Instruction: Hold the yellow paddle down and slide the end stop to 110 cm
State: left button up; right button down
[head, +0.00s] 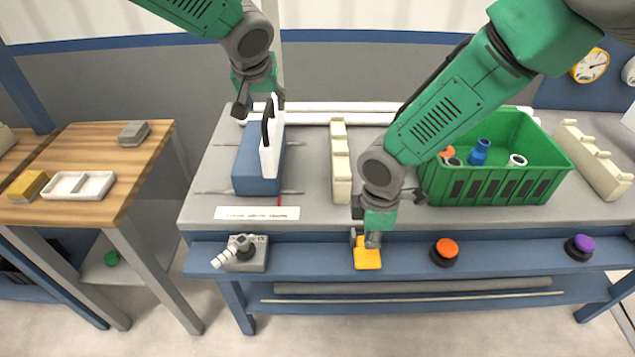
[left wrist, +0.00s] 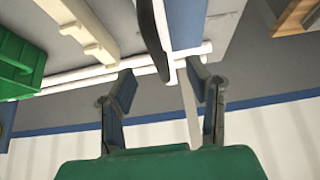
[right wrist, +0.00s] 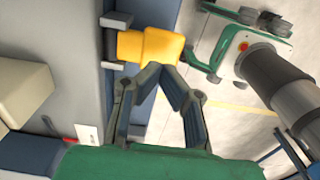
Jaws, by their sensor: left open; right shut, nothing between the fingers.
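The end stop, a blue block (head: 257,172) with a white plate (head: 272,150) and a black handle (head: 266,125), stands on the grey bench. A red pointer (head: 279,201) sits at its front by a white scale strip (head: 257,213), whose print is too small to read. My left gripper (head: 260,104) is open at the handle's upper far end; in the left wrist view the handle (left wrist: 155,40) lies between the finger lines, apart from both. The yellow paddle (head: 367,259) is on the front ledge. My right gripper (head: 370,240) is shut with its tips at the paddle; pressing cannot be told.
A cream notched rack (head: 341,165) stands right of the end stop. A green crate (head: 505,185) with fittings is behind my right arm. The ledge also holds a grey lever box (head: 248,257), an orange button (head: 445,250) and a purple button (head: 580,246). A wooden table (head: 100,150) stands left.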

aim_at(368, 255)
dwell(0.6)
jog(key=shift+f, duration=3.15)
pick_arm(q)
jog(key=shift+f, duration=0.1)
jog(key=shift+x, duration=1.9)
grip_shut()
